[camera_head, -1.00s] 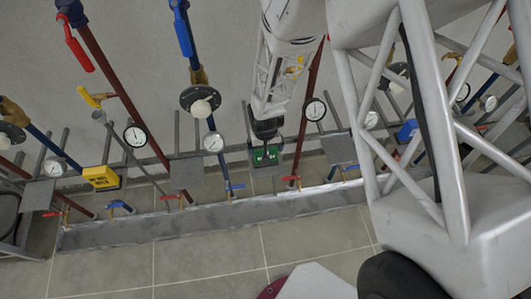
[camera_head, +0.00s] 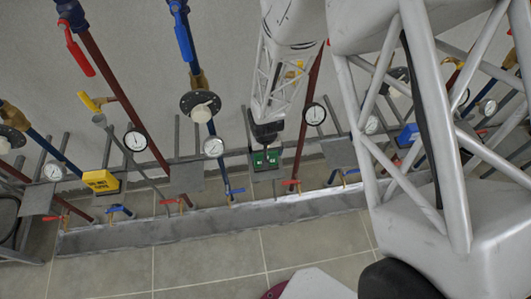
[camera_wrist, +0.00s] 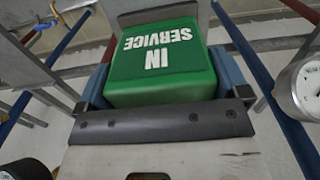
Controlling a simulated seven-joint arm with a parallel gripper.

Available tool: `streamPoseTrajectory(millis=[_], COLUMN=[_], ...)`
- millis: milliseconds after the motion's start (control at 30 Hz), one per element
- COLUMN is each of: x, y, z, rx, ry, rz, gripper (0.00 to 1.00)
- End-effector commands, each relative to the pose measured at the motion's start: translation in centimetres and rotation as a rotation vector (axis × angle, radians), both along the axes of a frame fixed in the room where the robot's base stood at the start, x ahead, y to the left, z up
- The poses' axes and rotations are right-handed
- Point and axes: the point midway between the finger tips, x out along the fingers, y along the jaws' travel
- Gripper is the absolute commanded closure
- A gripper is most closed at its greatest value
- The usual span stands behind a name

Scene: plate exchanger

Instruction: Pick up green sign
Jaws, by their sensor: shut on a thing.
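The green sign (camera_wrist: 160,65) fills the upper middle of the wrist view, with "IN SERVICE" in white letters that read upside down there. My gripper (camera_wrist: 160,85) has a finger on each side of the sign and is shut on it. In the head view the green sign (camera_head: 266,159) shows small below my gripper (camera_head: 265,147), in front of a grey plate (camera_head: 267,175). I cannot tell whether the sign still touches the plate.
A yellow box sign (camera_head: 101,182) sits on a plate to the left, and a blue one (camera_head: 408,133) is to the right, partly behind my arm. Pipes, gauges (camera_head: 213,145) and valve handles (camera_head: 291,182) stand close around. A grey metal channel (camera_head: 180,226) runs along the floor.

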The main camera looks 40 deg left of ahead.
Motion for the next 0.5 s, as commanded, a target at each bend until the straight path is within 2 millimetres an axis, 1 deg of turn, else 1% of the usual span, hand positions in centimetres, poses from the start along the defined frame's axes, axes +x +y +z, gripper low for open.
streamPoseTrajectory(millis=[267,467,500], x=[0.0,0.0,-0.5], y=[0.0,0.0,-0.6], z=[1.4,3.7,3.5], rx=[0.001,0.001,-0.001], ry=[-0.001,-0.001,0.001], rz=[0.0,0.0,0.0], gripper=[0.34,0.34,0.34])
